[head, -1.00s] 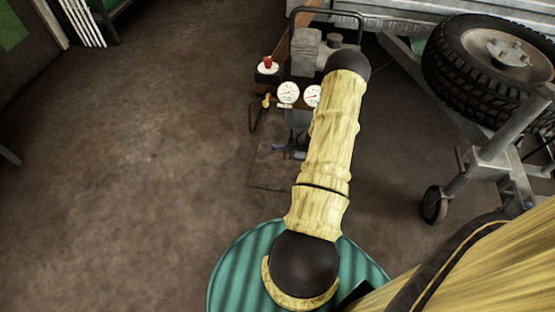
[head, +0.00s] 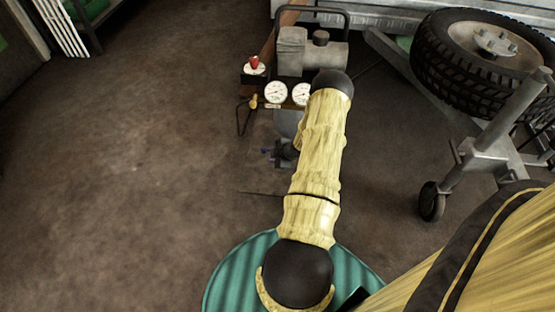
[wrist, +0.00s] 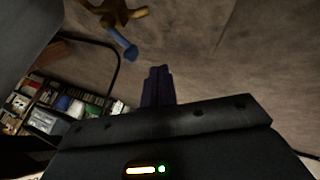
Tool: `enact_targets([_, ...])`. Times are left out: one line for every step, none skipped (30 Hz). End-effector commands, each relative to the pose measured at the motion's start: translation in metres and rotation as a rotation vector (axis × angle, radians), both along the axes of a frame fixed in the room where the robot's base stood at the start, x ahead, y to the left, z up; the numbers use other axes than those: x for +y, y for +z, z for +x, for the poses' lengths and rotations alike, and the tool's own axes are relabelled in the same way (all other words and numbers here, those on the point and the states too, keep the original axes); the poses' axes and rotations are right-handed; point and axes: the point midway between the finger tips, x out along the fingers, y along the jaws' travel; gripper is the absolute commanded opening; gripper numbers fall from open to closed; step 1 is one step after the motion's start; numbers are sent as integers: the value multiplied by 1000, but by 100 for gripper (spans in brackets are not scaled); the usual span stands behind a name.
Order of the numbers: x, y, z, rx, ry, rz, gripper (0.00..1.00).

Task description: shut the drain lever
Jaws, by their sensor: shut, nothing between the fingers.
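The drain lever (wrist: 125,47) is a short blue handle on a brass valve (wrist: 112,16), near the top of the wrist view. It slants down and right from the brass body. My gripper (wrist: 158,72) shows below and right of it, its dark purple fingers together and empty. A gap shows in the picture between fingertips and lever; I cannot tell its depth. In the head view my gripper (head: 266,151) is a small dark shape low beside the compressor (head: 312,52), left of my forearm. I cannot make out the lever there.
Two white gauges (head: 276,92), a red knob (head: 254,64) and a brass fitting (head: 253,102) sit on the compressor's front. A wheel with a black tyre (head: 490,50) and a jockey wheel (head: 432,201) stand right. The brown floor (head: 130,160) is clear at left.

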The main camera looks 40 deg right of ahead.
Motion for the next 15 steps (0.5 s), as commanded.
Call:
enact_targets([1, -12, 5, -1, 0, 1, 0])
enact_targets([1, -16, 8, -1, 0, 0, 0])
enact_targets([2, -21, 12, -1, 0, 0, 0])
enact_targets([2, -25, 15, -1, -1, 1, 0])
enact_targets([2, -29, 17, 0, -1, 1, 0])
enact_targets([3, -34, 21, -1, 0, 1, 0])
enact_targets([3, -38, 24, -1, -1, 1, 0])
enact_targets([4, -42, 26, -1, -2, 1, 0])
enact_targets([0, -40, 31, -3, -2, 0, 0])
enact_targets([-2, -39, 34, -4, -2, 1, 0])
enact_targets([-4, -39, 37, -3, -2, 1, 0])
enact_targets([-7, -39, 40, -3, -2, -1, 0])
enact_targets([-9, -39, 43, -4, -5, -1, 0])
enact_targets([-9, -38, 45, -2, -2, -3, 0])
enact_targets([-9, -37, 47, -2, 0, -1, 0])
